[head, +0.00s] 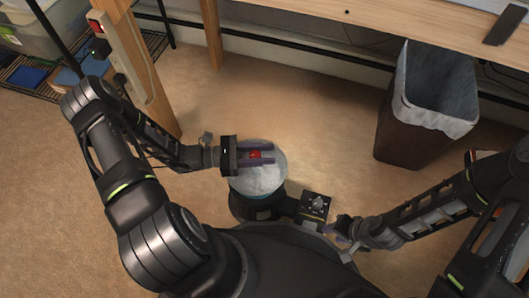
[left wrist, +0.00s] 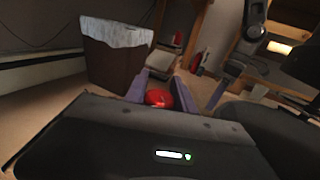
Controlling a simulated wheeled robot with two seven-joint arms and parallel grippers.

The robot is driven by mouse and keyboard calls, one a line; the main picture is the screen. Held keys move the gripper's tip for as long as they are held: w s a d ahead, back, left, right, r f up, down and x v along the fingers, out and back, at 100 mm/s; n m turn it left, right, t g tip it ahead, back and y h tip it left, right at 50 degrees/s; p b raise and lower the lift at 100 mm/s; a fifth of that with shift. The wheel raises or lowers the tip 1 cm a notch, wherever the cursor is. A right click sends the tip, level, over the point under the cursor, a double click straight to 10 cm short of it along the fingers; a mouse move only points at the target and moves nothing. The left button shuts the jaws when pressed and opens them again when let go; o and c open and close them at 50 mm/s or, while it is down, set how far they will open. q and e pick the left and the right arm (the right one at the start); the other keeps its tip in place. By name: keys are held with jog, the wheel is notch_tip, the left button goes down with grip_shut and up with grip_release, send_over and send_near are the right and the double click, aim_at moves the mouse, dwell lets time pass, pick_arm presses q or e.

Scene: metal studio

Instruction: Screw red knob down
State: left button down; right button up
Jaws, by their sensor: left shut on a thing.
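The red knob (head: 255,155) sits on top of a pale round dome or lid (head: 262,182) above a dark base. My left gripper (head: 271,154) reaches in from the left at the knob, with its purple fingers on either side of it, shut on it. In the left wrist view the red knob (left wrist: 158,98) shows between the purple fingers, its lower part hidden by the gripper body. My right gripper (head: 339,232) is at the right of the dome, away from the knob; its finger gap is too small to judge.
A black box with a dial (head: 315,206) stands beside the dome at the lower right. A brown bin with a white liner (head: 393,130) stands at the upper right under a wooden table (head: 370,25). A wooden post with a power strip is at left. Floor behind the dome is clear.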

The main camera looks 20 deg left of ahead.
dwell(0.3)
pick_arm(q)
jog(key=c, duration=1)
grip_release()
jog(key=shift+p+v, duration=0.7)
jog(key=shift+v, duration=3.2)
